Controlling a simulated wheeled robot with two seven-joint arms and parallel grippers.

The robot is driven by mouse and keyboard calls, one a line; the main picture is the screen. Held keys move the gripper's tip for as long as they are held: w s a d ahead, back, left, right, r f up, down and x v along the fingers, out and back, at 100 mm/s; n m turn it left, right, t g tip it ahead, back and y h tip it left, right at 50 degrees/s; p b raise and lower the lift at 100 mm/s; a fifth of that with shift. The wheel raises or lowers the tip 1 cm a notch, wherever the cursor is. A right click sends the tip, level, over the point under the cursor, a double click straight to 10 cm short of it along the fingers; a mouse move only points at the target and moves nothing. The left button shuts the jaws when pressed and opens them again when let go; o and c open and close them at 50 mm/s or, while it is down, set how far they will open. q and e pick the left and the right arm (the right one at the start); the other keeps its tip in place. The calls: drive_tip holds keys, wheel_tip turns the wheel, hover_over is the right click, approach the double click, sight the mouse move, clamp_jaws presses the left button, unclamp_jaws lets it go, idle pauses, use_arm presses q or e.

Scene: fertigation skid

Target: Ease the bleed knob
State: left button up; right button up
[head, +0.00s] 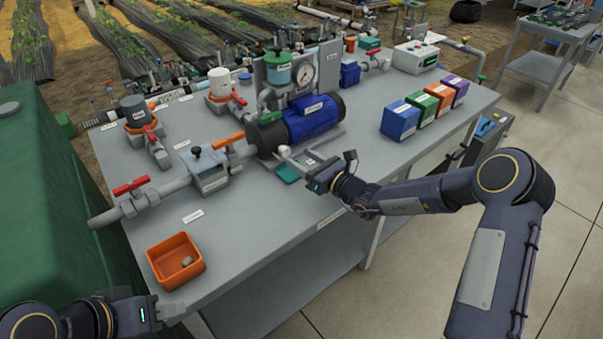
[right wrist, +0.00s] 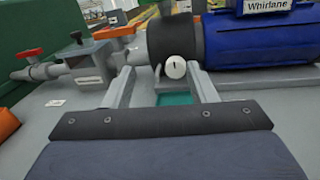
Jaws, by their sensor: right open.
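A small white round knob with a dark mark (right wrist: 176,67) sits low on the dark end of the blue pump (right wrist: 262,36); I take it for the bleed knob. In the head view the knob (head: 284,151) is at the pump's near left end. My right gripper (head: 296,162) is open, its fingers pointing at the pump. In the right wrist view the knob lies between the two fingertips (right wrist: 165,84), with clear space on both sides; I cannot tell whether the tips reach it. My left gripper (head: 172,308) is low at the left, near the bench's front corner; its jaw gap is unclear.
A green pad (head: 287,173) lies under my right gripper. A grey pipe with a red-handled valve (head: 132,186) and a black-knobbed block (head: 205,168) stand left of the pump. Coloured boxes (head: 400,120) stand at right.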

sight(287, 153)
drive_tip(key=f+m, duration=0.1)
drive_tip(key=f+h, duration=0.1)
drive_tip(key=f+m, duration=0.1)
drive_tip(key=shift+w+d+f+m+t, duration=0.1)
drive_tip(key=shift+w+d+m+t, duration=0.2)
drive_tip(key=shift+w+d+t, duration=0.1)
drive_tip(key=x, duration=0.7)
drive_tip(key=shift+w+a+f, duration=0.1)
drive_tip(key=shift+w+a, duration=0.05)
drive_tip(key=shift+w, duration=0.1)
drive_tip(key=shift+c, duration=0.4)
drive_tip(key=c, duration=0.9)
